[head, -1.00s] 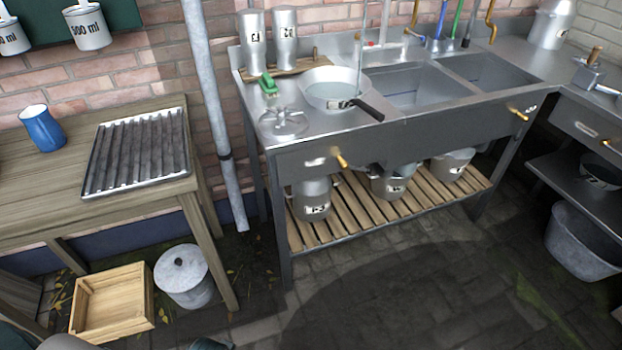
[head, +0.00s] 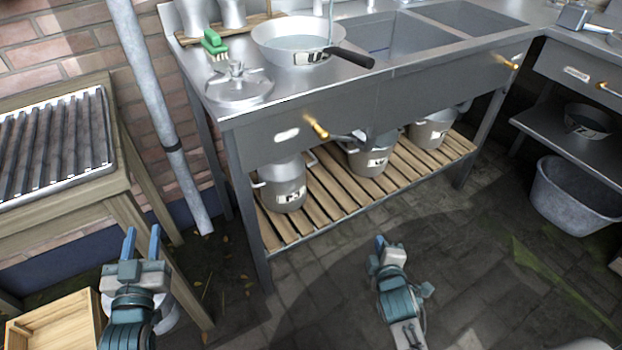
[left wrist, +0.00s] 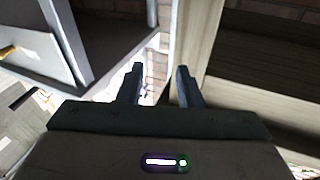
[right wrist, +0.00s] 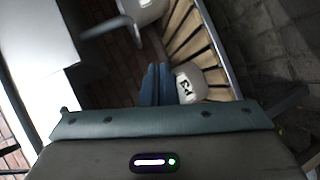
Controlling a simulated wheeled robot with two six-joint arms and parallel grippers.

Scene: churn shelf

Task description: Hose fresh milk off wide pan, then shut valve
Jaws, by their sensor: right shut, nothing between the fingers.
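The wide pan (head: 300,43) stands on the steel sink counter, with its black handle (head: 350,57) pointing right. Pale liquid shows inside, and a thin pale vertical line comes down into it; I cannot tell whether it is a stream or a pipe. A brass-handled fitting (head: 318,127) sits on the counter's front panel; I cannot tell whether it is the valve. No hose shows clearly now. My left gripper (head: 141,238) is open and empty, low in front of the wooden table. My right gripper (head: 381,241) is shut and empty, low in front of the slatted shelf.
A round lid (head: 240,88) and a green brush (head: 214,43) are left of the pan. Labelled pots (head: 283,187) stand on the slatted shelf (head: 335,205). A wooden crate (head: 50,325) is at the lower left, a grey tub (head: 575,200) at right. Paved floor is open in front.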

